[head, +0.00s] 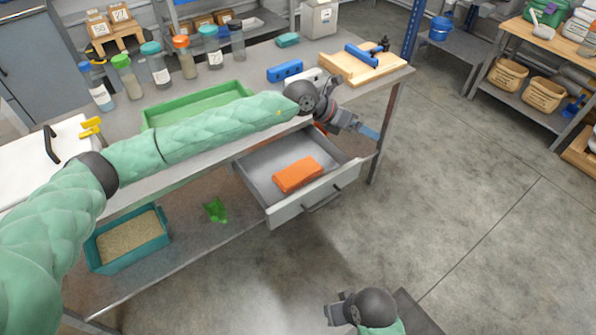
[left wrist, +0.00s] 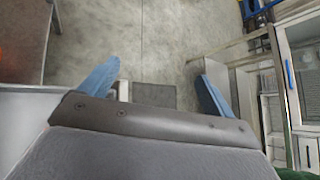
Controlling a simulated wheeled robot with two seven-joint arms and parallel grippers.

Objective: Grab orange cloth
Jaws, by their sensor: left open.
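The orange cloth (head: 298,174) lies folded in the open drawer (head: 262,192) under the workbench, in the head view. My left gripper (head: 366,130) is above and to the right of the drawer, near the bench's front edge, apart from the cloth. In the left wrist view my left gripper (left wrist: 157,85) has its blue fingers spread with nothing between them. The cloth cannot be made out in that view. My right gripper (head: 334,313) is at the bottom of the head view, away from the drawer; its fingers are not clear.
The workbench (head: 240,72) holds a green tray (head: 160,113), several bottles, a blue block (head: 285,71) and a wooden board (head: 360,66). A teal bin (head: 128,262) and a green scrap (head: 215,210) are on the lower shelf. The floor (head: 450,190) before the drawer is clear.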

